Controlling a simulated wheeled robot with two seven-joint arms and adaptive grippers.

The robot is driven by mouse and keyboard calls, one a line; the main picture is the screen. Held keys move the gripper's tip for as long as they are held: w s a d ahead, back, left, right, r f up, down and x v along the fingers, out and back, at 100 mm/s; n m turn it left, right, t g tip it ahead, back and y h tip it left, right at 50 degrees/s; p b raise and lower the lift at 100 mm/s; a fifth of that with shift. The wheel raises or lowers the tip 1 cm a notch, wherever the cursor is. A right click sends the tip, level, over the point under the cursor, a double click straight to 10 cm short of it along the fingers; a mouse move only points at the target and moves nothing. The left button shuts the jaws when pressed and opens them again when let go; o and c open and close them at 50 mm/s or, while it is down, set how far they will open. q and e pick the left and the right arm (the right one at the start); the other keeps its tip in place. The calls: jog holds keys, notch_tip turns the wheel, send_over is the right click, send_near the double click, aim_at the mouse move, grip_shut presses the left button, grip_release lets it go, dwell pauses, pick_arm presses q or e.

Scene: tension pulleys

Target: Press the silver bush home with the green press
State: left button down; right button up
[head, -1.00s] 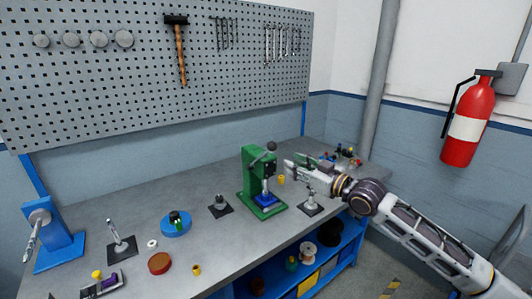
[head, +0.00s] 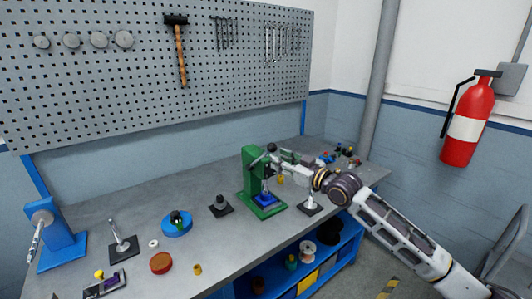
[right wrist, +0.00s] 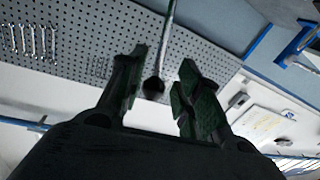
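The green press (head: 249,180) stands on the bench, with a blue fixture (head: 264,199) on its base. Its slanted lever ends in a dark knob (head: 271,147). My right gripper (head: 272,156) reaches in from the right, close to the knob and upper press. In the right wrist view its two fingers (right wrist: 160,85) are spread apart, with the dark knob (right wrist: 153,89) and its rod showing between them; I cannot tell whether they touch it. I cannot make out the silver bush for sure; the press seat is small and partly shaded. My left gripper is out of view.
A small post on a dark plate (head: 310,206) stands just right of the press. Left are a dark fixture (head: 220,207), a blue disc (head: 176,225), a red-brown disc (head: 161,263) and a blue stand (head: 62,247).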

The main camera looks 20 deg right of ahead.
aim_at(266, 153)
jog(key=shift+p+x, duration=0.8)
jog(key=shift+x, duration=3)
jog(key=shift+r, duration=0.1)
grip_shut()
